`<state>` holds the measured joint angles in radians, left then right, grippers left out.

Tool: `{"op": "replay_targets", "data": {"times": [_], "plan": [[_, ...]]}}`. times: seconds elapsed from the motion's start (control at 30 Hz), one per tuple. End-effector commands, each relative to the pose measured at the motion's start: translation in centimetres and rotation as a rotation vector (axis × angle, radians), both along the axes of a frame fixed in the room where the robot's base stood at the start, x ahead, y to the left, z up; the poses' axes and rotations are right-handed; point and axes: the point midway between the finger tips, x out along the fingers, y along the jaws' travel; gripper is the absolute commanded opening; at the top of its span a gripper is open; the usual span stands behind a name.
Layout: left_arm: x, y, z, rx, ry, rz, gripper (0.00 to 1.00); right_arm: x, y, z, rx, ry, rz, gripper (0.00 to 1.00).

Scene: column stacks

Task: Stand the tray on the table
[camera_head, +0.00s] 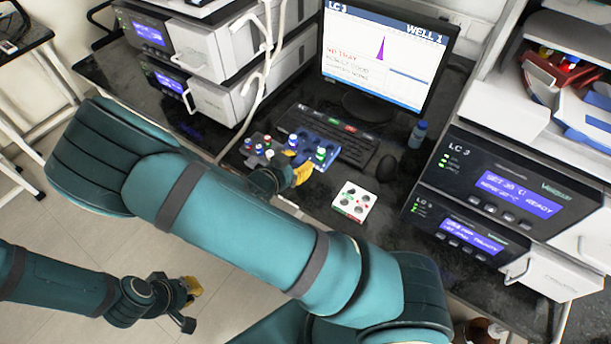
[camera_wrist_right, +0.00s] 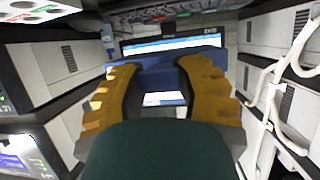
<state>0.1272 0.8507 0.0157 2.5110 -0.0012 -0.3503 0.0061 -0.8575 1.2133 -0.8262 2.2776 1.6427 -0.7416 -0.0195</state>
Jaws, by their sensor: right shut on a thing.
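A blue tray (camera_head: 318,146) with several colour-capped vials is in front of the monitor, partly over the keyboard's left end. My right gripper (camera_head: 298,170) is at its near side and shut on it. In the right wrist view the blue tray (camera_wrist_right: 150,72) shows beyond and between the two yellow-padded fingers (camera_wrist_right: 160,85). I cannot tell whether its underside touches the table (camera_head: 320,205). My left gripper (camera_head: 192,292) hangs low over the floor at lower left, away from the trays; its finger opening is unclear.
A dark grey rack (camera_head: 258,150) with vials stands just left of the blue tray. A white holed block (camera_head: 353,201) lies to the right, near a mouse (camera_head: 387,168) and blue bottle (camera_head: 418,133). Instrument stacks (camera_head: 478,185) flank both sides. White hoses (camera_head: 262,75) hang at left.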

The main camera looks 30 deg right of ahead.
Motion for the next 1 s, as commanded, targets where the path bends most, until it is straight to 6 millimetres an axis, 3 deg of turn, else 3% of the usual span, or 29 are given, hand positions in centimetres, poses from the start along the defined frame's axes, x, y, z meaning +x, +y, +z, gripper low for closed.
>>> {"op": "replay_targets", "data": {"times": [0.2, 0.47, 0.7, 1.0], "plan": [[-0.1, 0.0, -1.5, 0.000, 0.002, -0.003, 0.00, 0.0, -0.1, -4.3, -0.003, 0.003, -0.002, 0.00], [0.1, 0.0, -2.0, 0.000, -0.002, -0.002, 0.00, 0.0, -0.1, -6.2, -0.002, 0.001, -0.001, 0.00], [0.2, 0.0, -2.9, 0.001, -0.006, -0.001, 0.00, 0.0, -0.1, -9.3, -0.003, 0.001, 0.000, 0.00], [0.3, 0.0, -2.9, 0.001, -0.007, -0.001, 0.00, 0.0, -0.1, -9.4, -0.001, 0.000, -0.002, 0.00]]}}
